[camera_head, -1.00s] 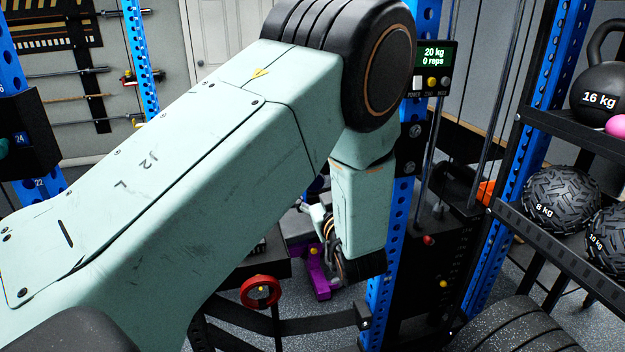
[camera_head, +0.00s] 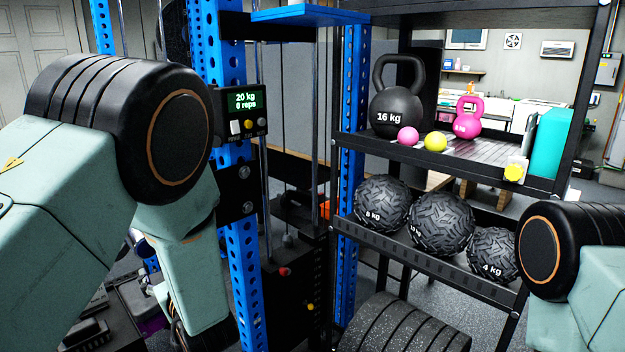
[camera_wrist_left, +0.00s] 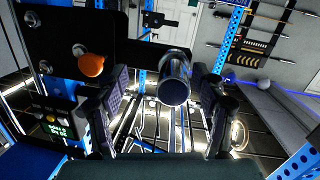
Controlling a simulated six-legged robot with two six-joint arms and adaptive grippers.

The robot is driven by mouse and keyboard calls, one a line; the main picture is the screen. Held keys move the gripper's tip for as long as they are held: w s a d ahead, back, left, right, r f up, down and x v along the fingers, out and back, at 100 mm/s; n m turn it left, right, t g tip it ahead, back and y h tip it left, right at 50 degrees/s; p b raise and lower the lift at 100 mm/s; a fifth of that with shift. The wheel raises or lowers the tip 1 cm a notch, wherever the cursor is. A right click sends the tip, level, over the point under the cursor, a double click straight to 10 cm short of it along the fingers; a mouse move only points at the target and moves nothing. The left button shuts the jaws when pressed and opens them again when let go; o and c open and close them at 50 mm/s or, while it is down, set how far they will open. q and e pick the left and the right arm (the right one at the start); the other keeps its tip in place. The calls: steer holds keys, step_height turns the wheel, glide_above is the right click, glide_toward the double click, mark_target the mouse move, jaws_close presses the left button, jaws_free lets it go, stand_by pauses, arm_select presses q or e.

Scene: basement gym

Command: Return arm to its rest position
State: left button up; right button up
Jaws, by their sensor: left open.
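My left arm (camera_head: 60,190) comes in from the left in the head view, with its large black joint upper left and its forearm hanging down toward the bottom edge. The left gripper is mostly hidden below that forearm. In the left wrist view the left gripper (camera_wrist_left: 163,115) is open, its two dark fingers spread wide. A dark cylinder with a shiny round end (camera_wrist_left: 174,88) shows between the fingers; I cannot tell its distance, and no finger visibly grips it. My right arm (camera_head: 595,280) shows only as a joint and link at the right edge; its gripper is out of view.
A blue perforated upright (camera_head: 228,150) with a rep display (camera_head: 245,101) stands close beside my left arm. A black shelf rack (camera_head: 440,268) holds a 16 kg kettlebell (camera_head: 395,105), a pink kettlebell (camera_head: 467,120) and black balls (camera_head: 440,222). Stacked tyre-like plates (camera_head: 405,325) stand below.

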arm_select(q)
steer(key=s+d+f+m+g+h+b, duration=0.2)
steer(key=s+d+f+m+h, duration=0.3)
steer(key=f, duration=0.6)
steer(key=s+f+m+g+h+b, duration=0.2)
steer(key=s+f+m+g+h, duration=0.1)
steer(key=s+f, duration=0.65)
steer(key=s+d+f+m+g+h+b, duration=0.1)
steer(key=s+d+f+g+b, duration=0.1)
steer(key=s+f, duration=0.7)
steer(key=s+d+f+g+h+b, duration=0.2)
steer(key=s+f+g+b, duration=0.3)
steer(key=s+f, duration=0.5)
steer(key=s+b, duration=0.1)
steer(key=s, duration=0.4)
steer(key=shift+m, duration=0.4)
